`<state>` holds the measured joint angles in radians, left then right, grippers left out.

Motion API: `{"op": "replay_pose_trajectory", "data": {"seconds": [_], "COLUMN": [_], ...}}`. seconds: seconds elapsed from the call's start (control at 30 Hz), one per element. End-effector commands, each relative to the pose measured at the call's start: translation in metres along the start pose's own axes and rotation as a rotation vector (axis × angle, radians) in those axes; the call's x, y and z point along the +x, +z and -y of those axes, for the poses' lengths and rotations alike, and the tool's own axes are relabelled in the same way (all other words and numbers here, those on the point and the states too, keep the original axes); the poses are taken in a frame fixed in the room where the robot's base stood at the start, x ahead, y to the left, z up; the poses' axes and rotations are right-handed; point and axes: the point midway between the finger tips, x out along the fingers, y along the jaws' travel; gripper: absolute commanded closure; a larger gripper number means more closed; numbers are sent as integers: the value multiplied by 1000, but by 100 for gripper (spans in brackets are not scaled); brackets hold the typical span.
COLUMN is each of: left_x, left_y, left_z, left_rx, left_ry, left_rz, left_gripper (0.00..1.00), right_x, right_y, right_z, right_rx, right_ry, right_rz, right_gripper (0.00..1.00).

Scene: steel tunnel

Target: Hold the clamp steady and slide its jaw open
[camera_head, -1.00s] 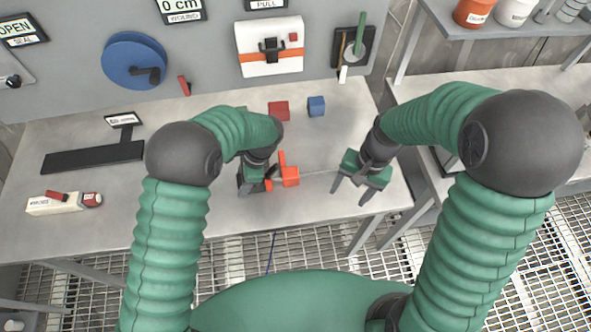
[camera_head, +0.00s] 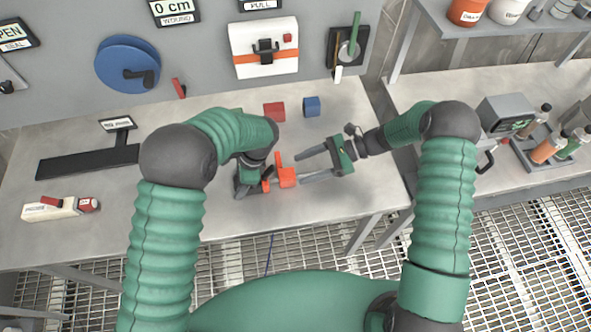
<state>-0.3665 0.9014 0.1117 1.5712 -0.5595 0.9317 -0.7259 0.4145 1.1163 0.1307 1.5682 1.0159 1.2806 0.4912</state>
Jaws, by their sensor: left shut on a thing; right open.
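The clamp (camera_head: 286,176) has an orange jaw with an upright post and lies low over the front middle of the bench. My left gripper (camera_head: 262,184) is shut on the clamp's left end, and its fingers hide part of it. My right gripper (camera_head: 299,169) is open just right of the orange jaw, with its fingers pointing left at it. One finger is on the far side and one on the near side. The clamp's thin grey bar is mostly hidden by my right gripper; contact with that gripper cannot be told.
A red block (camera_head: 274,112) and a blue block (camera_head: 311,106) lie behind the clamp. A black keyboard-like panel (camera_head: 88,161) and a white-and-red tool (camera_head: 60,208) lie at left. A second bench (camera_head: 480,105) stands at right, past a gap.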

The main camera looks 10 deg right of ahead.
Motion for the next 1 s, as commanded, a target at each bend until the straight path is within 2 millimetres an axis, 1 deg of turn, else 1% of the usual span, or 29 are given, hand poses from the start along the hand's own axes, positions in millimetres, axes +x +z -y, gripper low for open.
{"op": "replay_pose_trajectory", "data": {"seconds": [0.03, 0.1, 0.2, 0.3, 0.47, 0.5, 0.9, 0.97, 1.0], "left_x": [0, 0, -1, -1, -1, -1, -1, -1, -1], "left_y": [0, -1, -1, -1, -1, -1, -1, -1, -1], "left_z": [0, 0, 0, 0, 0, 0, 0, 0, 0], "left_rx": [0, 0, 0, 0, 0, 0, 1, 1, 1], "left_ry": [-1, -1, -1, -1, -1, -1, -1, -1, -1], "left_rz": [0, 0, 0, 0, 0, 0, 0, 0, 0], "left_gripper": [100, 100, 100, 100, 100, 100, 100, 100, 100], "right_x": [10, 21, 31, 35, 35, 35, 34, 34, 34], "right_y": [0, -1, -1, -1, -1, -1, 0, 0, 0], "right_z": [-1, 0, -1, 0, 0, 0, 0, 0, 0], "right_rx": [1, 1, 0, 0, 0, -1, -1, -1, -1], "right_ry": [3, 2, 1, 0, 0, 0, -1, -1, -1], "right_rz": [1, 1, 1, -1, -1, -1, -1, -2, -2], "right_gripper": [38, 38, 38, 38, 38, 40, 92, 100, 100]}}
